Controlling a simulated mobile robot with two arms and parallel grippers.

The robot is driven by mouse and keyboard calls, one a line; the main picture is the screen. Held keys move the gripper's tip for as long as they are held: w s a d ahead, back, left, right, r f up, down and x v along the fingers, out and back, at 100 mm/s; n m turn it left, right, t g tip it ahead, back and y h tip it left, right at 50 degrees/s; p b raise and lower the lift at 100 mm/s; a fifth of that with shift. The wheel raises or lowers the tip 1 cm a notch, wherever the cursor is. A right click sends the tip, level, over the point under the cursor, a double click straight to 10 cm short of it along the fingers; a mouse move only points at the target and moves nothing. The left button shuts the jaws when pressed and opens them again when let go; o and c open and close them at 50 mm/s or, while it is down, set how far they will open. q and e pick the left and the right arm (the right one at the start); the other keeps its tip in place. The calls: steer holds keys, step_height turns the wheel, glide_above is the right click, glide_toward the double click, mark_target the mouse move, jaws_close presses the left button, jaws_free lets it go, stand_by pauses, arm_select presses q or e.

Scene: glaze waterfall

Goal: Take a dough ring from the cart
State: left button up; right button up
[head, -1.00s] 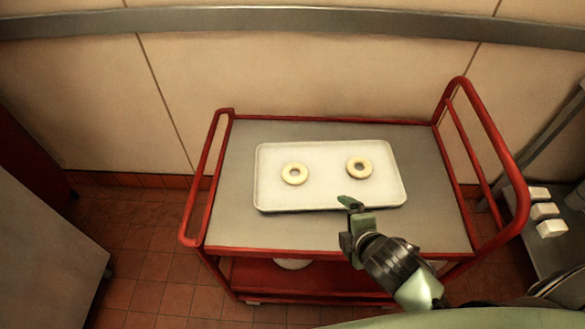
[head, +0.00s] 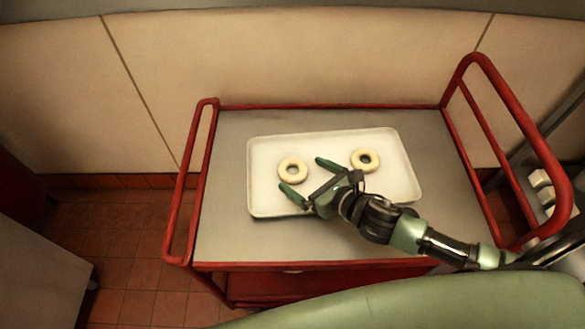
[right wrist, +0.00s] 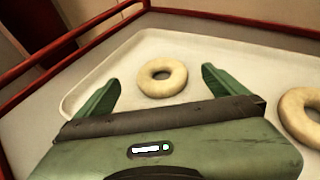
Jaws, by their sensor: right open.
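Two pale dough rings lie flat on a white tray (head: 335,145) on the cart (head: 240,235). The left dough ring (head: 292,179) is just ahead of my right gripper (head: 309,176). The right dough ring (head: 374,167) lies to the right of the gripper. My right gripper is open and empty, low over the tray. In the right wrist view, the left dough ring (right wrist: 145,83) shows beyond and between the two green fingers (right wrist: 158,92). The right dough ring (right wrist: 302,108) is outside the right finger, partly cut off by the frame edge. My left gripper is not in view.
The cart has red rails, with a tall handle (head: 548,170) at the right. White blocks (head: 541,187) sit beyond it on the right. The grey cart top is bare around the tray.

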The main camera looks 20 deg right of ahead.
mark_target(301, 175)
steer(key=x, duration=0.4)
steer(key=shift+s+d+f, duration=0.1)
steer(key=shift+s+f, duration=0.05)
steer(key=shift+f, duration=0.2)
steer(key=c, duration=1.3)
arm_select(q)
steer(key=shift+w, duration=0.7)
